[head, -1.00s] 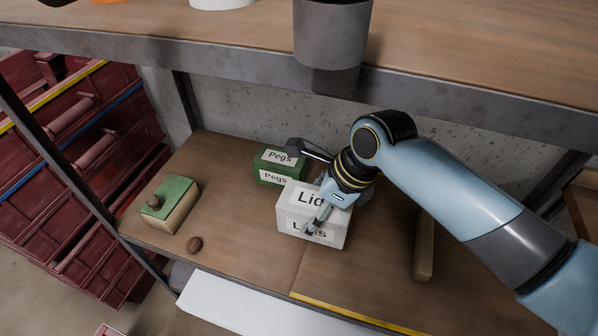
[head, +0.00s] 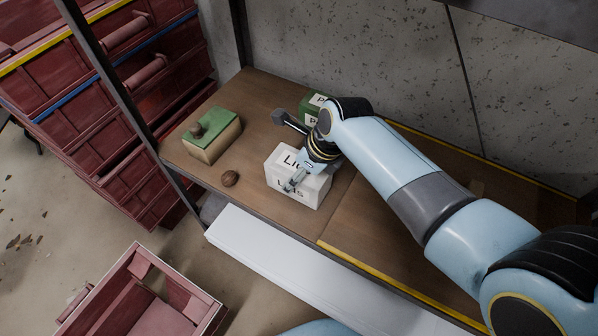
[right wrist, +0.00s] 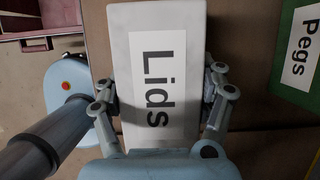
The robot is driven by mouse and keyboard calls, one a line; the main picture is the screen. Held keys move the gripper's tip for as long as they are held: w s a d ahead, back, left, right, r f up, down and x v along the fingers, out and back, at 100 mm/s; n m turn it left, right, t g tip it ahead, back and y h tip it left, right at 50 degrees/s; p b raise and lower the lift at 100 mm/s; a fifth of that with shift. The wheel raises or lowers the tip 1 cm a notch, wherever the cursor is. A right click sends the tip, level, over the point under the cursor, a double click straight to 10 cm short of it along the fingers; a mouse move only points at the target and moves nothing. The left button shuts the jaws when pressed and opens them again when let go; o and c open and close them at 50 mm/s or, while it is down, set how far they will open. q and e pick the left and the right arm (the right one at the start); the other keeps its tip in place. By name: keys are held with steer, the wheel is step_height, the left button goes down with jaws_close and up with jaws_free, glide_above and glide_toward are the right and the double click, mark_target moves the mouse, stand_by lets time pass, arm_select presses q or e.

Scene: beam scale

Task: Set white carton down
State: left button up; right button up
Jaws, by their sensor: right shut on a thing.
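The white carton (head: 297,183), labelled "Lids", is at the shelf board (head: 262,110), near its front edge. It also shows in the right wrist view (right wrist: 160,25), with its label running lengthwise. My right gripper (head: 297,180) is shut on the carton, with a finger on each side of it in the wrist view (right wrist: 164,95). The carton looks upright and low at the board. I cannot tell whether its underside touches the wood. My left gripper is not in view.
A green "Pegs" box (head: 314,107) stands behind the carton, partly hidden by my arm. To the left are a brown nut (head: 230,178) and a tan, green-topped block (head: 213,143) with a round brown thing on it. Red drawers (head: 120,90) stand left of the shelf.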

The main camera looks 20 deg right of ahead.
steer(key=shift+f, duration=0.15)
steer(key=o, duration=1.5)
steer(key=shift+o, duration=0.2)
steer(key=p+v, duration=0.3)
steer(key=v, duration=0.8)
steer(key=shift+s+d+r, duration=0.15)
steer(key=shift+s+r, duration=0.05)
steer(key=shift+r, duration=0.4)
steer(key=shift+f, duration=0.1)
